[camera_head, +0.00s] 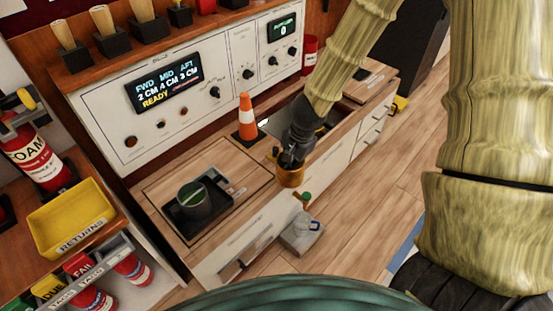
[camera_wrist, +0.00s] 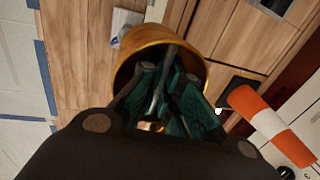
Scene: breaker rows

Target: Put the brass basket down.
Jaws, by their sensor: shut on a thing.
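The brass basket (camera_head: 290,178) is a small golden cup-shaped vessel at the front edge of the wooden counter, right of the orange-and-white cone. In the wrist view its round rim (camera_wrist: 157,42) surrounds my fingers. My gripper (camera_head: 289,160) points down into the basket and is shut on it. The wrist view shows the dark green fingers (camera_wrist: 160,100) inside the basket, closed around a thin grey bar. The basket looks nearly upright. I cannot tell whether its underside touches the counter or hangs above it; its bottom is partly hidden in the wrist view.
The traffic cone (camera_head: 247,117) stands close left of my gripper. The white control panel (camera_head: 190,90) rises behind. A grey box (camera_head: 302,236) lies on the floor below the counter front.

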